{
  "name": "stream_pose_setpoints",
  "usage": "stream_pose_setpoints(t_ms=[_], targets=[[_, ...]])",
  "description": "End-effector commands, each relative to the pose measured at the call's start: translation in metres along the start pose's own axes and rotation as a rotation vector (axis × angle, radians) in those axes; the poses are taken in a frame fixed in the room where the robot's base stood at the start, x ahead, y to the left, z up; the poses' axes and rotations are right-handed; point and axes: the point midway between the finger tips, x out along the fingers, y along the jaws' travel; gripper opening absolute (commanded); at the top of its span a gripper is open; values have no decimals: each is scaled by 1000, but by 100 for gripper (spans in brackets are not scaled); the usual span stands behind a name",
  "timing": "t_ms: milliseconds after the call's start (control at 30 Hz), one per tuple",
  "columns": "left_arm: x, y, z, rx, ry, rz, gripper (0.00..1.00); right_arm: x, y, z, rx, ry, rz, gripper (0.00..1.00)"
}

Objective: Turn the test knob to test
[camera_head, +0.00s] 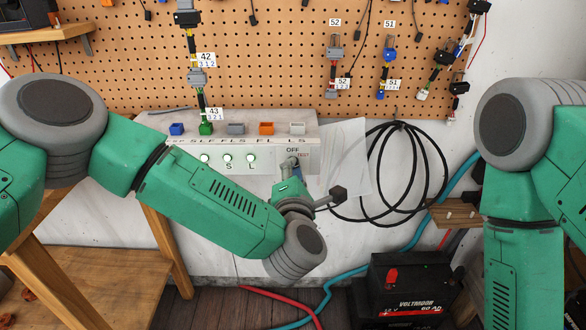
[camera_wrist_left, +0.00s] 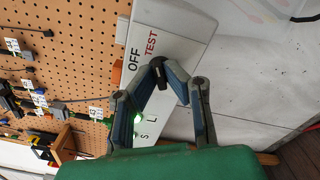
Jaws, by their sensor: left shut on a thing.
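The test knob (camera_wrist_left: 158,71) is a small black piece on the white tester box (camera_head: 316,128), below the OFF and TEST labels in the head view. My left gripper (camera_head: 291,165) reaches the right end of the box's front. In the left wrist view, the fingertips of my left gripper (camera_wrist_left: 154,76) are closed around the knob. The fingers hide most of the knob in the head view, and I cannot tell which label it points to. My right arm hangs at the right; its gripper is out of view.
Colored sockets line the box's top, with green-white lamps (camera_head: 228,158) on its front. Connectors hang on the pegboard (camera_head: 280,60). A clear sheet (camera_head: 345,158) and a black cable coil (camera_head: 440,165) hang right of the box. A battery (camera_head: 410,285) stands below.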

Motion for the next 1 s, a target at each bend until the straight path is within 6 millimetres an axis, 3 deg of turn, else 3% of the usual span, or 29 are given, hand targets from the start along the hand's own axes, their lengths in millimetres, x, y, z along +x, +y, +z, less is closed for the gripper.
stream_pose_setpoints(t_ms=[33, 100, 533, 1000], targets=[[-2, -3, 1, 2, -4, -9, 0, 0, 0, 0, 0, 0, 0, 48], [-2, -3, 1, 2, -3, -9, 28, 0, 0, 0, 0, 0, 0, 48], [-9, -2, 0, 0, -2, -5, 28, -1, 0, 2, 0, 2, 0, 48], [-99, -4, 2, 2, -4, -9, 28, -1, 0, 2, 0, 3, 0, 48]])
